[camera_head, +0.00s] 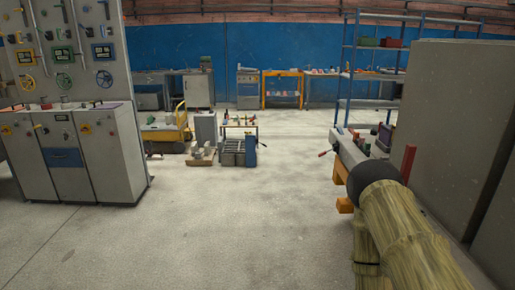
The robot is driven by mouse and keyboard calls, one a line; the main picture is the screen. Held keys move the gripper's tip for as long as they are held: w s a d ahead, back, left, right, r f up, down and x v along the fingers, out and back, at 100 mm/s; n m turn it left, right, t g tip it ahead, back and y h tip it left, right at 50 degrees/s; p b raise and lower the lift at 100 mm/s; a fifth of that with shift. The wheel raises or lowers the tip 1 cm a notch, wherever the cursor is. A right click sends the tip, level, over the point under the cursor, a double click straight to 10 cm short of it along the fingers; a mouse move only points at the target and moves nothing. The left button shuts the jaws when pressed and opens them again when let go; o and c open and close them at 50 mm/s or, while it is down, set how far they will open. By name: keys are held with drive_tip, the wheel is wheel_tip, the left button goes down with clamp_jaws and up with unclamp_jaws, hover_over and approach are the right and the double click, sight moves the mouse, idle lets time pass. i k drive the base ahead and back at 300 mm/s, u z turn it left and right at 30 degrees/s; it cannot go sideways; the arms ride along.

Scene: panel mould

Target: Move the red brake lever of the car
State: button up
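A grey machine-like body (350,150) with orange parts stands at the right; I cannot tell whether it is the car. An upright red bar (409,160) rises at its right side, looking like a lever. A small red-tipped handle (324,154) sticks out at its left. A straw-coloured ribbed sleeve (400,235) with a black rounded end (372,174) covers part of this body; it looks like my arm. I see no gripper fingers; they may be hidden beyond the black end.
A tall grey panel (455,130) stands close on the right. A blue shelf rack (347,70) rises behind the machine. Grey cabinets (110,150) stand at left. A yellow cart (182,124) and a small bench (240,123) stand mid-floor. The floor ahead is clear.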

sight(323, 153)
drive_tip(key=u, duration=0.45)
drive_tip(key=i, duration=1.65)
drive_tip(key=z, duration=0.45)
drive_tip(key=i, duration=1.55)
drive_tip(key=z, duration=0.65)
